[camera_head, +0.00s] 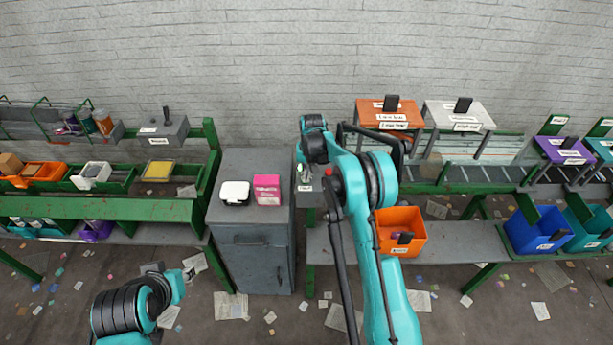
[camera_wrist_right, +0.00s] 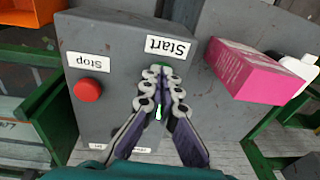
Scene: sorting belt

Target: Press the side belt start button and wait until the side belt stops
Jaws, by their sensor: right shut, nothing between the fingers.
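A grey control box (camera_wrist_right: 110,40) fills the middle of the right wrist view, with a red button (camera_wrist_right: 88,89) by a "Stop" label and a "Start" label (camera_wrist_right: 167,47) beside it. My right gripper (camera_wrist_right: 161,72) is shut and empty, with its fingertips over the start button below the "Start" label. Only bits of green show around and between the fingers, so contact and pressing cannot be told. In the head view the right gripper (camera_head: 303,178) points down at the box, mostly hidden by my arm.
A grey cabinet (camera_head: 250,238) with a pink box (camera_head: 267,189) and a white-and-black item (camera_head: 235,193) stands left of the control box. An orange bin (camera_head: 411,222) sits on the grey surface (camera_head: 462,240) at right. Papers litter the floor.

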